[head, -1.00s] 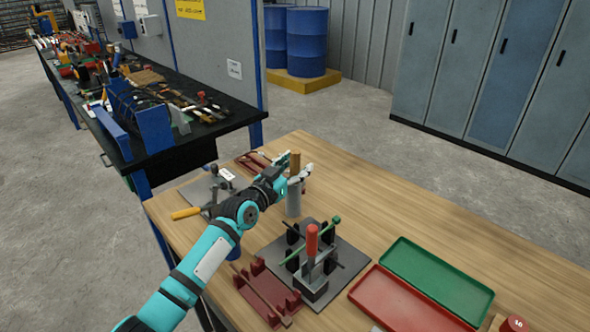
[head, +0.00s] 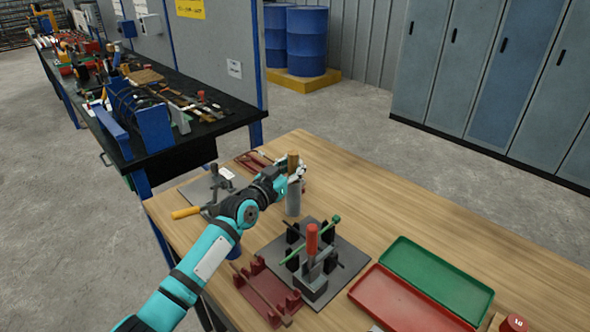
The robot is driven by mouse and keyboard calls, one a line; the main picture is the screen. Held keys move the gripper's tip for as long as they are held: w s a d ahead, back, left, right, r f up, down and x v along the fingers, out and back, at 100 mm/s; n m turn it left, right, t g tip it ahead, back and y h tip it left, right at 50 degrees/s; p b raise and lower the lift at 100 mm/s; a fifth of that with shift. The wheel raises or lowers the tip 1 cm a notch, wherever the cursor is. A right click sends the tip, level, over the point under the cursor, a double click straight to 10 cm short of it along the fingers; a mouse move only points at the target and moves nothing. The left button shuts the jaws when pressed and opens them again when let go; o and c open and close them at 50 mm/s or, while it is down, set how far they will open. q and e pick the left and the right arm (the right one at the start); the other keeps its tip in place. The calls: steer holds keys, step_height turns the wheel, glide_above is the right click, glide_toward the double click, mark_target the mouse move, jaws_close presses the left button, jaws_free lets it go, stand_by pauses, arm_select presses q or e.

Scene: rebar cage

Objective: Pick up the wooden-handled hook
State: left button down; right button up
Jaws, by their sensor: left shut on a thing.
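The wooden-handled hook shows its light brown handle (head: 293,163) upright above a grey cylindrical holder (head: 293,201) on the wooden table. My left gripper (head: 298,175) is at the handle, just above the holder's top, and is shut on it. The fingers cover part of the handle, and the hook's lower part is hidden in the holder. My right gripper is not in view.
In front of the holder stands a grey plate (head: 347,257) with a red-handled clamp (head: 312,240) and a green bar. A red rack (head: 262,297), green tray (head: 438,270) and red tray (head: 405,304) lie nearby. The table's back right is clear.

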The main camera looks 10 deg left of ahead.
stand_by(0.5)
arm_select(q)
step_height(320, 180, up, 18)
steer(key=b, duration=0.1)
stand_by(0.5)
